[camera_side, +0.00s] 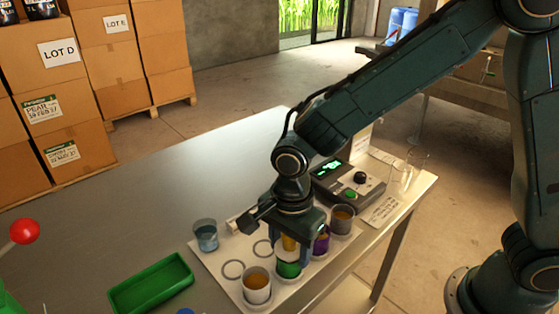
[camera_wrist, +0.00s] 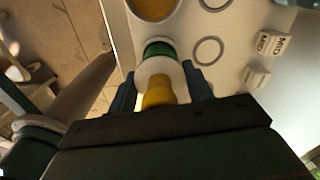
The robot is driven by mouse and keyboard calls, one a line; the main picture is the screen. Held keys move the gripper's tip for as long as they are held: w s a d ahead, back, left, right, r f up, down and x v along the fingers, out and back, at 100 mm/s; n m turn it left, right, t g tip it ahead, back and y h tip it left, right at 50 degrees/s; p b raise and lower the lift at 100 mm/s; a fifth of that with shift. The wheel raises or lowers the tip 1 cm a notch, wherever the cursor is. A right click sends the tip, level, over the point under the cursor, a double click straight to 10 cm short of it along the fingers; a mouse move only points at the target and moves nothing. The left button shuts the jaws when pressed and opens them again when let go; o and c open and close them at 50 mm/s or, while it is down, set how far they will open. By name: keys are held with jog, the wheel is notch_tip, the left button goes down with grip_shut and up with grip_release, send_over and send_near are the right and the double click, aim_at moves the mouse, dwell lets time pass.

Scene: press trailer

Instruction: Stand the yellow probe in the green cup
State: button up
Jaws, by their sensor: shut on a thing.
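The green cup (camera_side: 289,269) stands at the front edge of the white board, under my gripper. Its green side also shows in the wrist view (camera_wrist: 157,47). My gripper (camera_side: 291,250) points down over the cup, shut on the yellow probe (camera_side: 289,243). In the wrist view the probe (camera_wrist: 158,93) sits between the two dark fingers (camera_wrist: 160,84). A white round part lies between the yellow and the green. The probe's lower end is hidden, so I cannot tell how deep it reaches into the cup.
A blue-grey cup (camera_side: 205,236), a meter (camera_side: 347,187), and a green tray (camera_side: 152,284) are around. The back left table is clear.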

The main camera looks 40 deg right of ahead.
jog(key=shift+f, duration=0.65)
dwell(0.3)
jog(key=o, duration=0.7)
jog(key=shift+o, duration=0.2)
jog(key=shift+r, duration=0.1)
jog(key=shift+r, duration=5.45)
jog(key=shift+r, duration=0.15)
notch_tip(320, 180, up, 9)
